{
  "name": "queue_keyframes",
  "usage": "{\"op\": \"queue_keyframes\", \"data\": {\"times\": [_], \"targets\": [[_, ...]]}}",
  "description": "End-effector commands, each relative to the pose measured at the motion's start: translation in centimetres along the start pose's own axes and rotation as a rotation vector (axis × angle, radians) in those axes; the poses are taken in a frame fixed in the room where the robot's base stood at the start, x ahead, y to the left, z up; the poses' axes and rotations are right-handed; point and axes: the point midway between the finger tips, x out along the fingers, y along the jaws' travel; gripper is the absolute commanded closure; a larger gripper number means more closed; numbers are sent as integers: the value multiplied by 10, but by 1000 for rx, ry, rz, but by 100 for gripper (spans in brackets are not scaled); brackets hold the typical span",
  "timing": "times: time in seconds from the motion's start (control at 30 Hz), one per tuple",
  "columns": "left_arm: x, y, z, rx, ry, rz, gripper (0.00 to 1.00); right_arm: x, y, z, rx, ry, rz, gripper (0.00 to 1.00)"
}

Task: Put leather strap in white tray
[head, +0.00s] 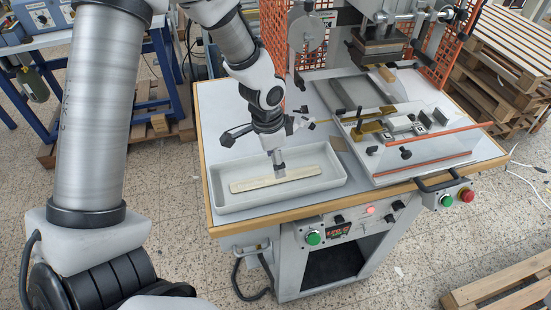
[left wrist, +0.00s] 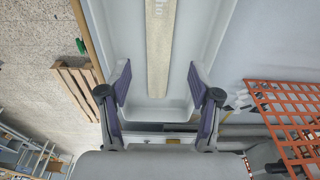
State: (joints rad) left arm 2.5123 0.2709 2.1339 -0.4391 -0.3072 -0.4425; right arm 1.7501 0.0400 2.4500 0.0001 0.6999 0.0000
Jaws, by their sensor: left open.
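The pale leather strap (head: 300,173) lies flat inside the white tray (head: 221,203), lengthwise along its floor. My left gripper (head: 279,171) points down over the tray, just above the strap. In the left wrist view my left gripper (left wrist: 160,85) is open, with its two fingers apart. The tray's walls stand on both sides of the strap. Whether the fingertips touch the tray is unclear. My right gripper is not in view.
The tray stands on the front left of a worktable (head: 207,120). The foil stamping press (head: 385,45) and its sliding bed (head: 420,160) are to the right. An orange mesh guard (head: 272,35) stands behind. Wooden pallets (head: 500,60) are at the right.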

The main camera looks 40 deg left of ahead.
Motion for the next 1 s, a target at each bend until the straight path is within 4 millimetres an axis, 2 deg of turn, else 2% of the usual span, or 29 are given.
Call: {"op": "queue_keyframes", "data": {"times": [0.17, 0.4, 0.5, 0.63, 1.0], "targets": [[-30, -1, -1, -2, 6, -3, 37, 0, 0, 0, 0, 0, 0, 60], [-91, -1, -2, -1, 5, -2, 37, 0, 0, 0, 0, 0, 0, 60], [-108, -1, -2, -1, 3, -2, 37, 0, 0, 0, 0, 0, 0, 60], [-117, 0, -1, 0, 0, 0, 37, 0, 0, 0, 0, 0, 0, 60], [-117, 0, -1, 0, 0, 1, 37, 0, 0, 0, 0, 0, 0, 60]]}}
